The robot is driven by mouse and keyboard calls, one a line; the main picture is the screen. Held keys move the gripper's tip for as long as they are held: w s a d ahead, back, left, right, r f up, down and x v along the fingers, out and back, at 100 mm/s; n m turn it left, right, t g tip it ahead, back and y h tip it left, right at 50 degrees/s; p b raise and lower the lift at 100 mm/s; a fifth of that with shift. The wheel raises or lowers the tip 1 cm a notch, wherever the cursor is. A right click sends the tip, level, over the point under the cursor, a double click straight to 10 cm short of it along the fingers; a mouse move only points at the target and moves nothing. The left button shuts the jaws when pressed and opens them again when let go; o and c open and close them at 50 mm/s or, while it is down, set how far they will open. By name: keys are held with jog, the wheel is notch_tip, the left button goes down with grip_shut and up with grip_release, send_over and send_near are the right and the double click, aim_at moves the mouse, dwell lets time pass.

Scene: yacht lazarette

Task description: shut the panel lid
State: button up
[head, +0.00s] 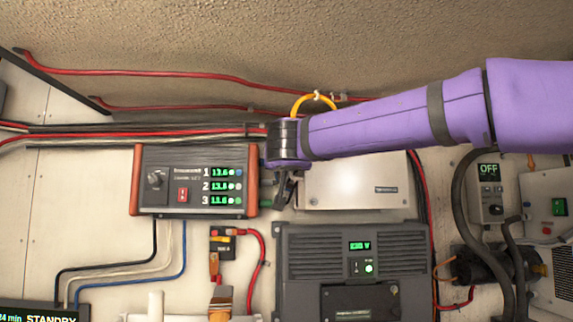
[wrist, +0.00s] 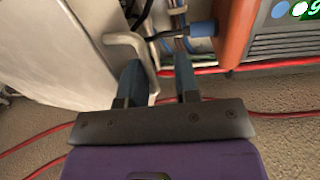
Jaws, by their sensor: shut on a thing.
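The panel lid (head: 350,182) is a pale, plain metal face with a small label, right of the three-row display box in the head view. In the wrist view, its pale surface (wrist: 62,45) fills the upper left, with a bent pale handle (wrist: 128,42) at its edge. My gripper (head: 283,192) is at the lid's left edge in the head view. In the wrist view, my gripper's fingers (wrist: 160,78) are close around the lower end of the handle. The wrist view shows wires and fittings beyond the handle. How far the lid stands open is hard to tell.
The red-sided display box (head: 190,181) is close left of my gripper. A dark grey unit (head: 310,255) sits just below the lid. Red cables (head: 150,72) run along the wall above. A blue-ended fitting (wrist: 201,29) is close by in the wrist view.

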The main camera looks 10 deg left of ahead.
jog(key=o, duration=0.3)
jog(key=v, duration=0.6)
jog(key=shift+s+a, duration=0.2)
jog(key=shift+a, duration=0.1)
jog(key=shift+s+a, duration=0.15)
jog(key=shift+s, duration=0.9)
jog(key=c, duration=0.3)
jog(key=shift+s+d, duration=0.1)
jog(key=shift+d, duration=0.25)
